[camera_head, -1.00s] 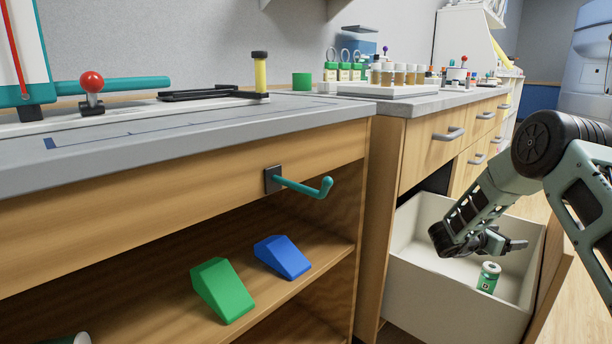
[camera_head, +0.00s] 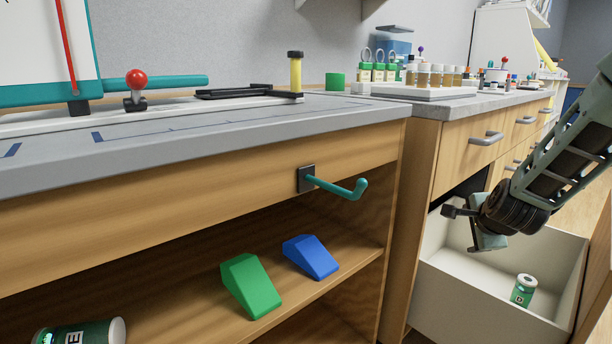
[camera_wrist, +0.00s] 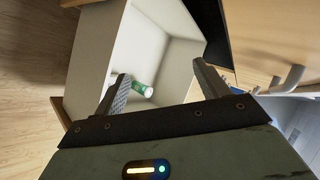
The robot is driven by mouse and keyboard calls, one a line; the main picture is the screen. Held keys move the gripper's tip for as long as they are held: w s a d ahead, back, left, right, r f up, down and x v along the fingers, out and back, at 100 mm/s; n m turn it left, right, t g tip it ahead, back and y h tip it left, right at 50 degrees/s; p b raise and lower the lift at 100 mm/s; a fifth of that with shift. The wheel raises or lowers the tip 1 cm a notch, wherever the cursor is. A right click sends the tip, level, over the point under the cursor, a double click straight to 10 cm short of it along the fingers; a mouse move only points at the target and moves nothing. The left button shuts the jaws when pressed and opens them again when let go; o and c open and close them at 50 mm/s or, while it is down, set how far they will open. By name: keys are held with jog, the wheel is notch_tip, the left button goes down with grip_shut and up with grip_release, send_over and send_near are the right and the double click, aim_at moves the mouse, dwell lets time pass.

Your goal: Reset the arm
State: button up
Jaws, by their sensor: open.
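My gripper (camera_head: 468,226) is open and empty at the back left of the open drawer, above its floor. In the wrist view my gripper (camera_wrist: 160,72) has its two fingers wide apart. A green can with a white top (camera_head: 523,290) stands in the drawer, to the right of and apart from my gripper. The can also shows in the wrist view (camera_wrist: 144,89), beyond the fingers. My arm reaches in from the right edge of the head view.
The white drawer (camera_head: 478,300) is pulled out below a wooden cabinet with a drawer handle (camera_head: 486,138). A teal hook (camera_head: 337,187) sticks out at left. A green wedge (camera_head: 250,286), a blue wedge (camera_head: 311,257) and a lying can (camera_head: 85,333) are on the shelf.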

jog(key=s+a+f+n+g+y, duration=0.1)
jog(key=s+a+n+g, duration=0.25)
jog(key=s+n, duration=0.75)
jog(key=s+a+n+g+y, duration=0.1)
jog(key=s+a+n+g, duration=0.25)
jog(key=s+n, duration=0.75)
jog(key=s+a+r+n+g+y, duration=0.1)
jog(key=s+a+n, duration=0.1)
jog(key=s+a, duration=0.65)
jog(key=s+a+r+n+g, duration=0.1)
jog(key=s+a+n+g, duration=0.15)
jog(key=s+a, duration=0.55)
notch_tip(320, 180, up, 38)
jog(key=w+p, duration=0.1)
jog(key=p, duration=3.6)
jog(key=shift+a+f+t+p, duration=0.25)
jog(key=shift+a+t+p, duration=0.05)
jog(key=shift+t, duration=0.15)
